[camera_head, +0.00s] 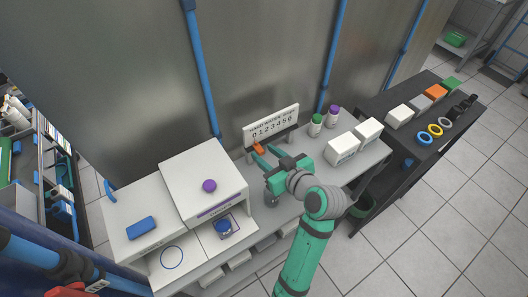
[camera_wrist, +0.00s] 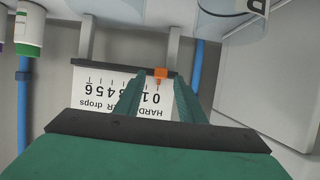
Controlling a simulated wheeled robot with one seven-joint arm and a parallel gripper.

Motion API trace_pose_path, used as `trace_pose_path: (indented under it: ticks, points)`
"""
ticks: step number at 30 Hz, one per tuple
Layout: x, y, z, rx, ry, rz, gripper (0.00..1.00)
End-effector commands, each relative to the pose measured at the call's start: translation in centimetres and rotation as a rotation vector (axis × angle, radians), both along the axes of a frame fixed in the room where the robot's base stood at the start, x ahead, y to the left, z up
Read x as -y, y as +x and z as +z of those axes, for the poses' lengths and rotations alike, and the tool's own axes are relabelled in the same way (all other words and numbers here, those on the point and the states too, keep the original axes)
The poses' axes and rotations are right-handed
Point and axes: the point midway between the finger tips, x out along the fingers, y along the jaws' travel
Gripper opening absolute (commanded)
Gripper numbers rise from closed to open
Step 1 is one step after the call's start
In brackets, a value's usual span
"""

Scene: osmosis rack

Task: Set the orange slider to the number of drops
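The white scale sign (camera_head: 271,124) stands at the back of the bench, marked 0 to 6 with a heading about hardness and drops. It shows upside down in the wrist view (camera_wrist: 112,88). The orange slider (camera_head: 257,149) is at the 0 end of the scale; it also shows in the wrist view (camera_wrist: 160,73) beside the 0. My gripper (camera_head: 266,160) is just in front of that end of the sign. In the wrist view its two green fingers (camera_wrist: 157,92) are apart, with the slider seen beyond the gap, and nothing is held between them.
Green-capped (camera_head: 316,125) and purple-capped (camera_head: 333,115) bottles stand right of the sign, with white boxes (camera_head: 343,148) nearer. A white cabinet (camera_head: 202,178) with a purple knob is at left. A blue-lidded jar (camera_head: 223,229) sits in front of it. A dark side table (camera_head: 440,122) holds colored blocks and rings.

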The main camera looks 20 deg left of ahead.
Motion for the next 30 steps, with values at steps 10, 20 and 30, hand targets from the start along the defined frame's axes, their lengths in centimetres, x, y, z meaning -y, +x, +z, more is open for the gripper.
trace_pose_path:
  ticks: [10, 20, 30]
  points:
    - [-1.2, 0.9, -0.6, 0.0, 0.0, -0.001, 0.36]
    - [-1.1, 0.9, -0.6, 0.0, 0.0, -0.001, 0.0]
    - [-1.3, 1.9, -0.6, -0.001, 0.0, 0.018, 0.0]
